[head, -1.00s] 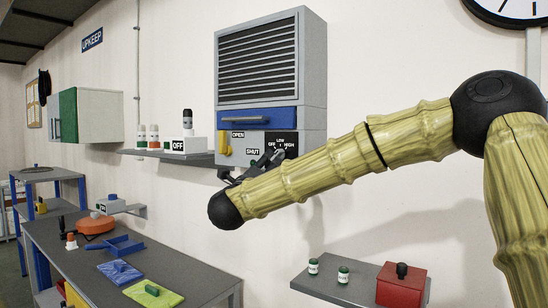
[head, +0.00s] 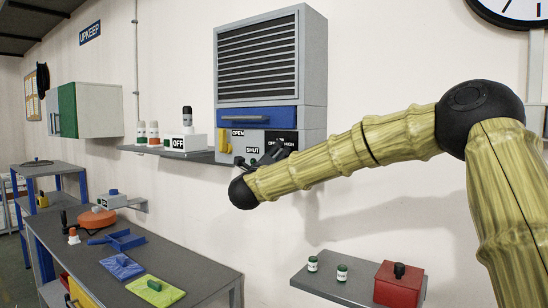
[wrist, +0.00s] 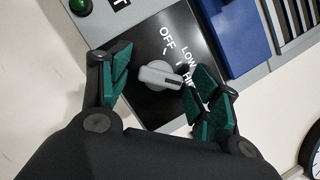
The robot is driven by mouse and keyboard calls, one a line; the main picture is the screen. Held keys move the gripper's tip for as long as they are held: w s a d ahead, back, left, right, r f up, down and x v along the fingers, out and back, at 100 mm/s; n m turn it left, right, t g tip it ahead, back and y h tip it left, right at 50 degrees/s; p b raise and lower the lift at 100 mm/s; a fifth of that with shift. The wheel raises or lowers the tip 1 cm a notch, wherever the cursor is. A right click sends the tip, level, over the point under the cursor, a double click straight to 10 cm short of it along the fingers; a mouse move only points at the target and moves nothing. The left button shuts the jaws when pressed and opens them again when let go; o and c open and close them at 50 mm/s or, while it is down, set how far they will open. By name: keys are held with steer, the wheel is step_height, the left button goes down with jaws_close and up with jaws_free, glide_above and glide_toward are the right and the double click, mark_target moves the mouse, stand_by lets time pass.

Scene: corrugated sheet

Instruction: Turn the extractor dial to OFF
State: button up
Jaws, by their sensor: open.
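The extractor dial is a grey knob (wrist: 158,75) on a black plate (wrist: 143,45) marked OFF, LOW and HIGH. Its pointer end, with a pale mark, faces the HIGH label, away from OFF. My gripper (wrist: 160,83) is open, with one green-padded finger on each side of the knob. Gaps show between the pads and the knob, the right finger being closer and partly covering HIGH.
The extractor (head: 262,60) has a blue drawer (head: 257,118) above the dial and a yellow lever (head: 224,140) beside OPEN and SHUT labels. A shelf (head: 205,156) with a box marked OFF is to the left. A lower shelf (head: 325,290) holds jars and a red box (head: 399,283).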

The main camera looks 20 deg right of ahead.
steer(key=c, duration=1)
steer(key=shift+c, duration=0.2)
steer(key=shift+n, duration=0.4)
steer(key=n+y, duration=0.1)
steer(key=n, duration=0.2)
steer(key=shift+r+y, duration=0.1)
steer(key=shift+y, duration=0.3)
steer(key=n+g+p, duration=0.1)
steer(key=n+p, duration=0.3)
steer(key=p, duration=0.1)
steer(key=n+g+y+p, duration=0.1)
steer(key=n+g+p, duration=0.1)
steer(key=n+p, duration=0.2)
steer(key=n+g+y+p, duration=0.1)
steer(key=n+g+p, duration=0.1)
steer(key=n+p, duration=0.3)
steer(key=shift+r+p, duration=0.3)
steer(key=shift+p, duration=1.1)
steer(key=shift+f+n+p, duration=0.15)
steer(key=shift+n+p, duration=0.15)
